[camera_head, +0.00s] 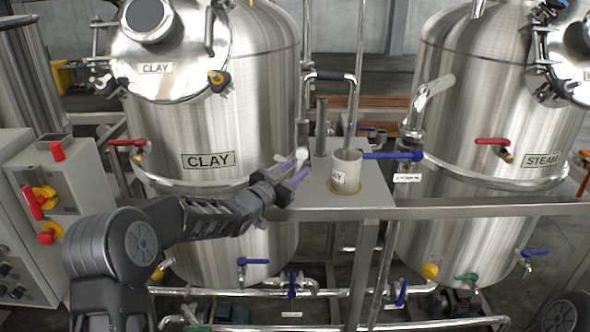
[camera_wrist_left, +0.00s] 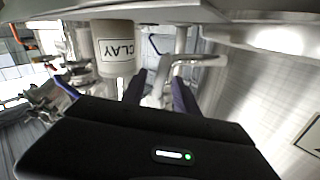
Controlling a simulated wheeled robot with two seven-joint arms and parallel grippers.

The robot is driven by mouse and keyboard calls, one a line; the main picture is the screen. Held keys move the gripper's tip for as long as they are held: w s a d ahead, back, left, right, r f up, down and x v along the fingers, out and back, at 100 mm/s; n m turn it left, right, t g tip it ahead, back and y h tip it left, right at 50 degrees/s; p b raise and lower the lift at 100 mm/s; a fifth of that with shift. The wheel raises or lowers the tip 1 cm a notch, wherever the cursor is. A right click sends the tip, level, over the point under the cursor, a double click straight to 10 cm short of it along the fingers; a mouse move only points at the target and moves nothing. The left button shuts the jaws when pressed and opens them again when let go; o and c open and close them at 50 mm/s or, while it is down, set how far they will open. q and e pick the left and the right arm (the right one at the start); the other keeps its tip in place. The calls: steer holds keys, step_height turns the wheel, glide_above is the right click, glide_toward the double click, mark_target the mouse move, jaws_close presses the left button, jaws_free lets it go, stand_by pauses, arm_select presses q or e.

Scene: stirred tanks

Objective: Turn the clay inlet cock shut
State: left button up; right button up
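A cock with a pale handle (camera_head: 302,153) stands at the back left of the small steel table, beside the CLAY tank (camera_head: 235,105); I take it for the clay inlet cock. My left gripper (camera_head: 298,168) reaches it from the front left. In the left wrist view, the pale handle (camera_wrist_left: 157,92) shows between the two purple fingers (camera_wrist_left: 160,84), which stand apart with some gap around it. I cannot tell whether either finger touches it. The fingers partly hide the lower cock. My right gripper is in neither view.
A pale cup marked CLAY (camera_head: 346,172) stands on the table (camera_head: 352,205), right of my left gripper. A dark upright post (camera_head: 321,125) stands close by. The STEAM tank (camera_head: 480,110) is at right, a control box (camera_head: 45,200) at left.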

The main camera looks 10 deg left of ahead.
arm_select(q)
jaws_close()
stand_by(1.3)
